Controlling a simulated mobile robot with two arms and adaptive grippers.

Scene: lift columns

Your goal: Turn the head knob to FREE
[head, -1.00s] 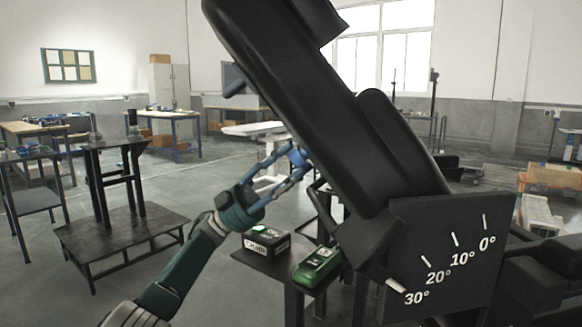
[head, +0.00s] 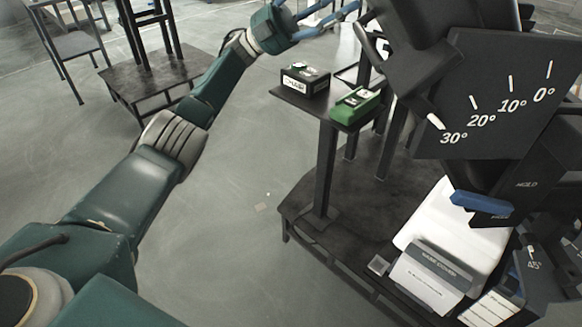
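A black column head with an angle plate (head: 490,95) marked 0° to 30° stands at the upper right, its white pointer near 30°. Below the plate is a blue lever (head: 482,203) on a dark panel; "HOLD" is printed on the panel (head: 527,184) to its right. A second small label by the lever is too small to read, and I cannot tell whether this lever is the head knob. My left gripper (head: 330,16) is at the top edge, partly cut off, its blue fingers apart and empty, left of the column head. My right gripper is not in view.
A small black shelf (head: 290,92) holds a black box (head: 305,82) and a green device (head: 355,106). White padding (head: 440,222) and a labelled box (head: 432,278) are low on the black base (head: 300,205). A low black platform (head: 150,75) stands upper left. Open floor lies between.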

